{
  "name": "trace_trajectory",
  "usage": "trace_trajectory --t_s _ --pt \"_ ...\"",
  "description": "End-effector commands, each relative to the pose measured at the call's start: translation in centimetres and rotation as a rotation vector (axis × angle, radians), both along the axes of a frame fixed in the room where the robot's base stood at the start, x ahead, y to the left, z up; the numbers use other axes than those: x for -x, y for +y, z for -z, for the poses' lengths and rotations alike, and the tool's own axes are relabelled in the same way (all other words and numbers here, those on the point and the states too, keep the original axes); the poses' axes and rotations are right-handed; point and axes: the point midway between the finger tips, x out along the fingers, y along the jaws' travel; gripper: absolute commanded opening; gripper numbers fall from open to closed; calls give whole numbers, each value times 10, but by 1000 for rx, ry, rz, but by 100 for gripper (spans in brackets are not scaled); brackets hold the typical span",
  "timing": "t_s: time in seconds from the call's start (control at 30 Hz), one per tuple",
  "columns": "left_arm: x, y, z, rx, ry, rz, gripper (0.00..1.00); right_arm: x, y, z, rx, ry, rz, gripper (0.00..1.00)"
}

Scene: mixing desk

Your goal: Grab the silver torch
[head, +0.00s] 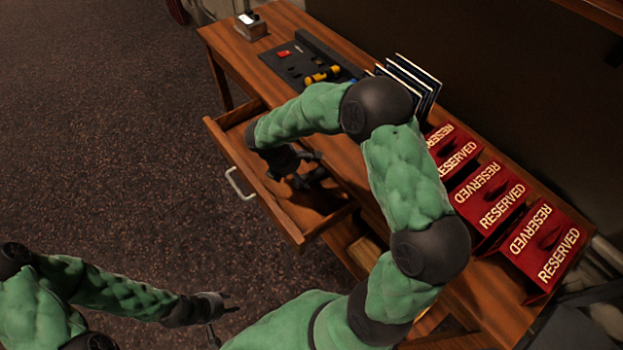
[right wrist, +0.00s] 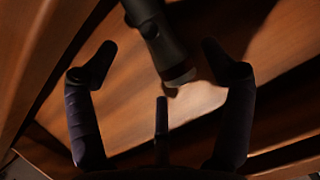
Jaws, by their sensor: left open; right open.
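A dark grey metallic cylinder, seemingly the silver torch (right wrist: 160,42), lies on the wooden floor of the open drawer in the right wrist view. Its upper end runs out of the top of that view. My right gripper (head: 308,171) is down at the drawer. It is open and empty, with its fingers (right wrist: 160,75) spread to either side of the torch's near end and not closed on it. In the head view I cannot make out the torch near the dark fingers. My left gripper (head: 222,312) is open and empty over the floor, away from the desk.
The drawer (head: 278,218) is pulled out of the wooden desk (head: 245,60), its walls around my right gripper. Red RESERVED signs (head: 500,205), upright dark panels (head: 412,80) and a black device with a yellow item (head: 322,74) stand on top. The carpet left is clear.

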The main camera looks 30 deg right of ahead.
Motion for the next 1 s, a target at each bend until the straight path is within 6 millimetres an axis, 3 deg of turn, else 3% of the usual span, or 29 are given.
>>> trace_trajectory --t_s 0.1,0.37,0.6,1.0 --pt "0 0 10 0 0 0 43 1 -6 16 1 2 2 82" --pt "0 0 9 0 0 0 43 1 -7 16 0 0 0 82" --pt "0 0 9 0 0 0 43 1 -7 16 0 0 0 14" --pt "0 0 6 0 0 0 43 1 -7 14 1 0 0 12"
